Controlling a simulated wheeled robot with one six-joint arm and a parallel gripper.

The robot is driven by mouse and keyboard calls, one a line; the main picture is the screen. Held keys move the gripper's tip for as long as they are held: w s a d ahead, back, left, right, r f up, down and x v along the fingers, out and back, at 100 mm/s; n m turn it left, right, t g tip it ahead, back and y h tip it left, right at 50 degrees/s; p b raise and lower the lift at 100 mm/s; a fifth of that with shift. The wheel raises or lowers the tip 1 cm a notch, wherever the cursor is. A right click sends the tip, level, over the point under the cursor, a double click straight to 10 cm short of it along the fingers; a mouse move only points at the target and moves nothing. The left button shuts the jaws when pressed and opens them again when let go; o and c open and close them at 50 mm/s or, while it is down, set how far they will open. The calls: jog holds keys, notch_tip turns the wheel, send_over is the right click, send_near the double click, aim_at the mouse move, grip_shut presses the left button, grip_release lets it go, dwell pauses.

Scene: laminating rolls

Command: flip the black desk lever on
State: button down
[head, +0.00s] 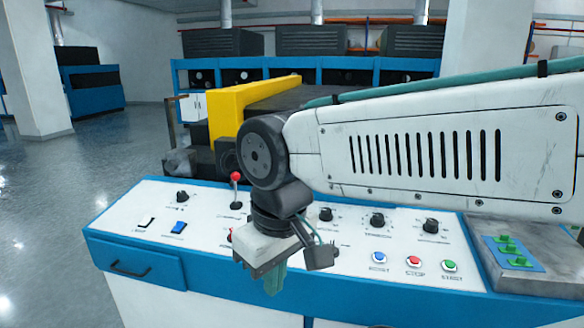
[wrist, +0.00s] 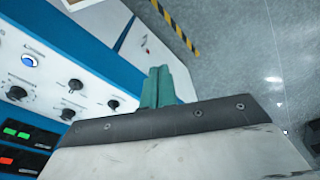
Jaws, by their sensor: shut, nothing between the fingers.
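The white control desk (head: 125,215) with blue edges carries several knobs, buttons and levers. I cannot tell for sure which control is the black desk lever; a small dark toggle shows just right of my wrist, partly hidden by it. A lever with a red ball top (head: 236,177) stands upright on a black base behind my wrist. My gripper (head: 273,284) has teal fingers, shut and empty, pointing down over the desk's front edge. The fingers also show in the wrist view (wrist: 158,88), together, with floor and desk front beyond them. My wrist hides part of the panel.
Black knobs (head: 377,219) and blue, red and green buttons (head: 414,261) lie right of my wrist. A yellow machine part (head: 226,110) stands behind. Floor is open at left.

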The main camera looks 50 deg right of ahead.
jog(key=shift+w, duration=0.1)
jog(key=w+d+r+m+h, duration=0.1)
jog(key=w+d+r+m, duration=0.25)
jog(key=w+d, duration=0.45)
jog(key=w+d+r+m+h, duration=0.15)
jog(key=w+d+r, duration=0.35)
jog(key=w, duration=0.7)
jog(key=w+d+m, duration=0.2)
jog(key=w+d, duration=0.4)
jog(key=d, duration=0.3)
jog(key=w+d+m+t, duration=0.1)
jog(key=w+d+m, duration=0.2)
jog(key=w+d, duration=0.4)
jog(key=d, duration=0.3)
jog(key=shift+d+f+h, duration=0.2)
jog(key=shift+f+h, duration=0.15)
jog(key=x, duration=1)
jog(key=s+a, duration=0.2)
jog(key=a, duration=0.1)
jog(key=shift+s, duration=0.2)
